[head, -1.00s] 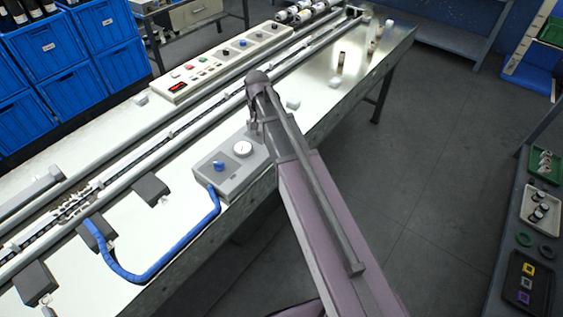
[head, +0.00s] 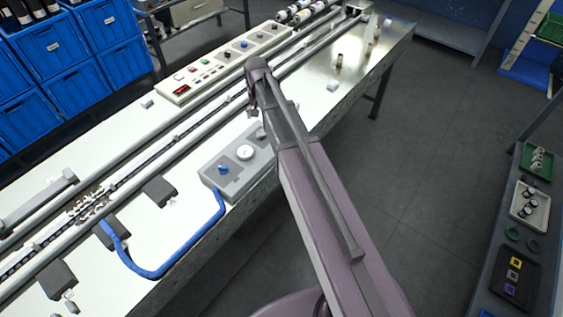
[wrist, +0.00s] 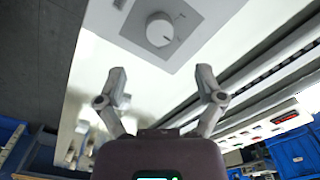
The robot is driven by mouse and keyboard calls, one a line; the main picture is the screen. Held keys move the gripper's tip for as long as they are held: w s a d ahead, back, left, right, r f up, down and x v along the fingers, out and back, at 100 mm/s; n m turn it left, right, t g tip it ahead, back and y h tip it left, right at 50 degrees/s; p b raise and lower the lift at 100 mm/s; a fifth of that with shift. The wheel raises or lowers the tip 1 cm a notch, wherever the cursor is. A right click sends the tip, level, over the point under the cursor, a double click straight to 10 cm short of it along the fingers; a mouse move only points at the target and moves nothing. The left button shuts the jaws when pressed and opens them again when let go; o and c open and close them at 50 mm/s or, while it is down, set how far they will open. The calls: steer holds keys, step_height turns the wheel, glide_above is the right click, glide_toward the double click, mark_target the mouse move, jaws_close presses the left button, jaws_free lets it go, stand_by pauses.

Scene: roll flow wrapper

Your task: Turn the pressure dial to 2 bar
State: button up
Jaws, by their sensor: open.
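The grey control box (head: 205,171) lies near the front edge of the white bench. It carries a blue knob (head: 223,170), a round white-faced gauge (head: 244,152) and a small grey dial (head: 261,133) near its far end. In the wrist view, a round pale dial (wrist: 160,30) with a few tick marks sits on the grey panel; the mark labels are too small to read. My gripper (wrist: 161,78) is open and empty, its fingertips apart and below the dial in that picture. In the head view my gripper (head: 253,113) is beyond the small dial, partly hidden by my arm.
A blue hose (head: 165,271) curves from the box along the bench. A rail conveyor (head: 150,158) and a long button panel (head: 222,62) lie behind it.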

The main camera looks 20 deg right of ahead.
steer(key=shift+r+p, duration=2.55)
steer(key=shift+r, duration=0.3)
steer(key=s+d+f+n+b, duration=0.1)
steer(key=s+f+b, duration=0.4)
steer(key=s, duration=0.4)
steer(key=s+d+f+n+b, duration=0.1)
steer(key=s+f+n+b, duration=0.1)
steer(key=s+f+b, duration=0.4)
steer(key=s, duration=0.4)
steer(key=shift+s+f, duration=0.15)
steer(key=shift+s, duration=0.15)
